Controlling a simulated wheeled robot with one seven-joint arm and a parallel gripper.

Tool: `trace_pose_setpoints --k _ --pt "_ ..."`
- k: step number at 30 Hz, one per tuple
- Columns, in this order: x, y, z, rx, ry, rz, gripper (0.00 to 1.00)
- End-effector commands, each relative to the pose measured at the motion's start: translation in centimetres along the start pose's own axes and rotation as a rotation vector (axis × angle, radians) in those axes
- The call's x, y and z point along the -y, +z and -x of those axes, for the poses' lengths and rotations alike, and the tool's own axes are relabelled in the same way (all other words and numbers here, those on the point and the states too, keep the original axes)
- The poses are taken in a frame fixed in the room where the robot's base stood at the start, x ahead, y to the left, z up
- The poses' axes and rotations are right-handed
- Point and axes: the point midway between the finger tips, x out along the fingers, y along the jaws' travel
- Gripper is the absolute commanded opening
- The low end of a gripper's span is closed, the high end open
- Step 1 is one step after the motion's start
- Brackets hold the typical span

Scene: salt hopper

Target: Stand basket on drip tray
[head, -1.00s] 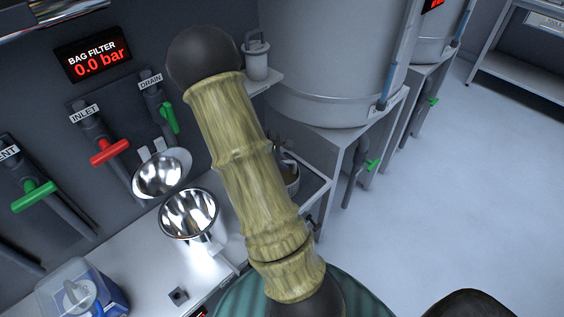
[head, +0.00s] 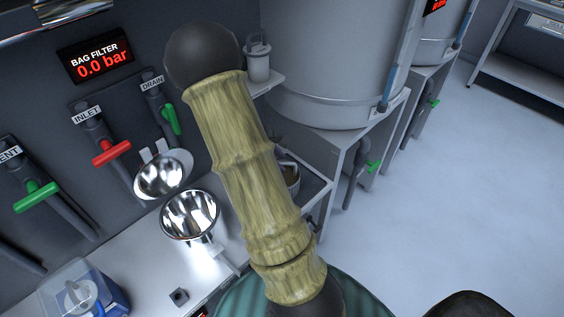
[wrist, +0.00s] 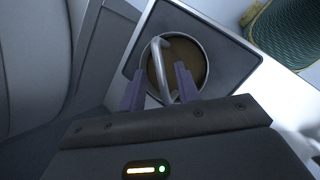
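The basket (wrist: 202,58) is a round metal vessel with a brown inside and a grey looped handle (wrist: 158,62). It stands upright on the dark, pale-rimmed drip tray (wrist: 137,58). In the head view the basket (head: 292,176) is partly hidden behind my arm, with the tray (head: 316,192) under it. My gripper (wrist: 159,88) is open over the near side of the basket. Its two fingers are apart, with the handle showing between them and a gap on each side. Whether a finger touches the basket cannot be told. My gripper is hidden in the head view.
Two shiny steel bowls (head: 190,215) are on the left, by the INLET valve (head: 110,152) and DRAIN valve (head: 170,121). A large grey tank (head: 330,65) stands behind the tray. A blue-and-clear box (head: 80,290) is at lower left. The floor at right is clear.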

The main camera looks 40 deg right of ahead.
Motion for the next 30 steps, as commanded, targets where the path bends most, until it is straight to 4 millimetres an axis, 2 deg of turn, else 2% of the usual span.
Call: trace_pose_setpoints --k 1,9,15,30 --pt "-0.1 0.1 1.1 -0.003 0.003 0.0 0.32" --pt "-0.1 0.1 6.5 -0.002 0.002 -0.002 0.32" --pt "-0.1 0.1 9.1 -0.001 0.0 -0.002 0.32" --pt "0.0 0.0 9.6 0.0 -0.001 0.001 0.32"
